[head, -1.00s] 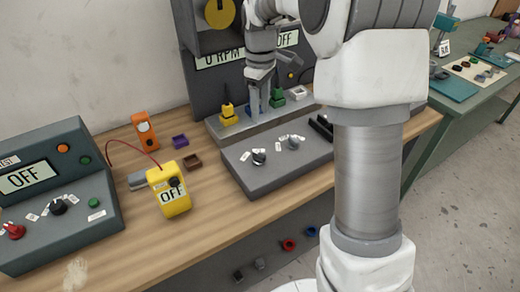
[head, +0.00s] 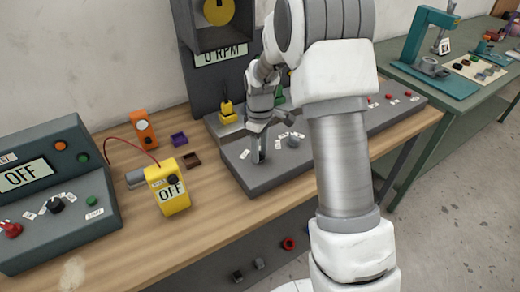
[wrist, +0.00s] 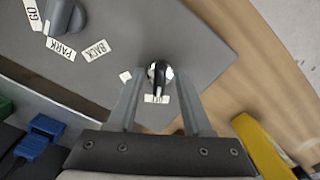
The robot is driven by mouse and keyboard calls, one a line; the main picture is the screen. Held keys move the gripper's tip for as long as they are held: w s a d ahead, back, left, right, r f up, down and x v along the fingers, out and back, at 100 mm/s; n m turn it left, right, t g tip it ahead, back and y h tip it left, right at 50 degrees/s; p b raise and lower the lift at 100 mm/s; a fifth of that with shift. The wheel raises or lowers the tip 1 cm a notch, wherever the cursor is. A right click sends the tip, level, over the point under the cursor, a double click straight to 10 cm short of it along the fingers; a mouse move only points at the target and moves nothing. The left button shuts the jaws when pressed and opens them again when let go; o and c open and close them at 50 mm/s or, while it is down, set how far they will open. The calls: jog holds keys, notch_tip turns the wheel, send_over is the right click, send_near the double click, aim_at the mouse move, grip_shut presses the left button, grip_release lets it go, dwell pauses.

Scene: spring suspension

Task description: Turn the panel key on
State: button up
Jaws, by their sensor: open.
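The panel key (wrist: 159,72), a small black-and-silver switch, stands on a sloped grey control panel (head: 275,180). White tags lie beside it, one just below it in the wrist view, too small to read surely. My gripper (wrist: 158,88) is open, its two fingers pointing at the key from either side in the wrist view; I cannot tell whether they touch it. In the head view my gripper (head: 260,152) is low over the panel's left part and hides most of the key.
A grey knob (wrist: 66,15) with GO, PARK and BACK tags sits near the key. A yellow meter (head: 170,188) reading OFF stands left of the panel. A teal console (head: 50,190) is at far left. A tall machine with a 0 RPM display (head: 221,54) rises behind.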

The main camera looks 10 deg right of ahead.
grip_shut()
jog(key=shift+m, duration=0.3)
dwell(0.3)
jog(key=m, duration=1.1)
jog(key=shift+a, duration=0.2)
jog(key=shift+m, duration=0.3)
dwell(0.3)
grip_release()
